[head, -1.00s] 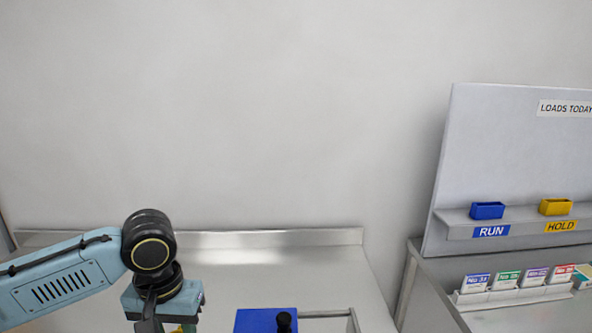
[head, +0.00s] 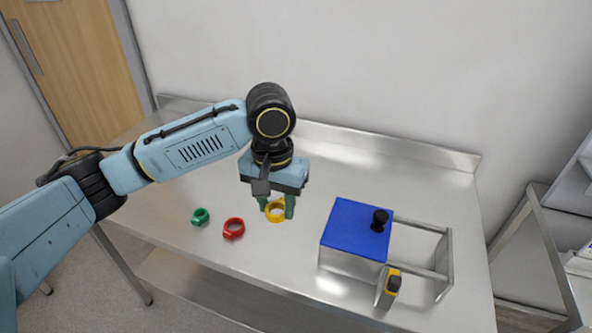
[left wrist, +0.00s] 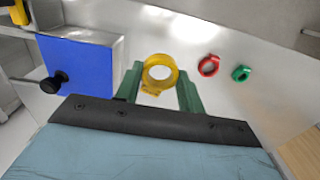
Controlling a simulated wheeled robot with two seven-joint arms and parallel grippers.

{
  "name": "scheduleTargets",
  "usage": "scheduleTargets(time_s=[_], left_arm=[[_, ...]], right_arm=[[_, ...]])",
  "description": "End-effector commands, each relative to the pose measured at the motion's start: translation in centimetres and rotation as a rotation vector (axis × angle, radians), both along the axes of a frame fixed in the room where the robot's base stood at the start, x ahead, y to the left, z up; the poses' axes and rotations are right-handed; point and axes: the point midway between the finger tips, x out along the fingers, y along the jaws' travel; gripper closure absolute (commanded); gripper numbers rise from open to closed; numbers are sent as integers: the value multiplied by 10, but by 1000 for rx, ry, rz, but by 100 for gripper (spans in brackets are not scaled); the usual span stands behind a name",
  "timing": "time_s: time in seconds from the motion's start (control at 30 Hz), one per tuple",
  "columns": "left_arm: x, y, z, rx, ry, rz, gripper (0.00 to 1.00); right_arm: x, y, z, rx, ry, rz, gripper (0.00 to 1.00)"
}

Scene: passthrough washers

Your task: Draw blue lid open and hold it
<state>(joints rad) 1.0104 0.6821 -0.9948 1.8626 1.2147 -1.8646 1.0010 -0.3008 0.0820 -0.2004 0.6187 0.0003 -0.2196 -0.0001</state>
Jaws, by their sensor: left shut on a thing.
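The blue lid (head: 356,229) is a flat square panel with a black knob (head: 380,219) near its right edge. It covers the left part of a steel box (head: 348,263) on the bench. In the left wrist view the blue lid (left wrist: 78,67) is at the left, its knob (left wrist: 55,82) at the lower left. My left gripper (head: 276,209) is left of the lid, apart from it, pointing down. It is shut on a yellow ring (left wrist: 151,88), which shows between its green fingers. My right gripper is out of view.
A red ring (head: 234,228) and a green ring (head: 200,217) lie on the steel bench (head: 430,185) left of my gripper. Open rails (head: 447,262) extend right of the lid. A yellow piece with a dark top (head: 393,281) stands at the box's front. A wall rises behind.

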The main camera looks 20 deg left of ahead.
Motion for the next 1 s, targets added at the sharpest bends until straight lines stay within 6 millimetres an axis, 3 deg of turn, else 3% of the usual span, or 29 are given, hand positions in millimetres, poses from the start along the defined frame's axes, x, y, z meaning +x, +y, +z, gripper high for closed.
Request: scheduleTargets(time_s=[0.3, 0.5, 0.87, 1.0], left_arm=[[55, -78, 27, -16, 13, -13, 83], [77, -109, 44, 1, -3, -3, 83], [83, -118, 49, 7, -8, 2, 83], [83, -118, 49, 7, -8, 2, 83]], right_arm=[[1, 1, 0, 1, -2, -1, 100], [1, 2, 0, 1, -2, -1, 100], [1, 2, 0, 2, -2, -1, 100], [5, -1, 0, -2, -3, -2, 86]])
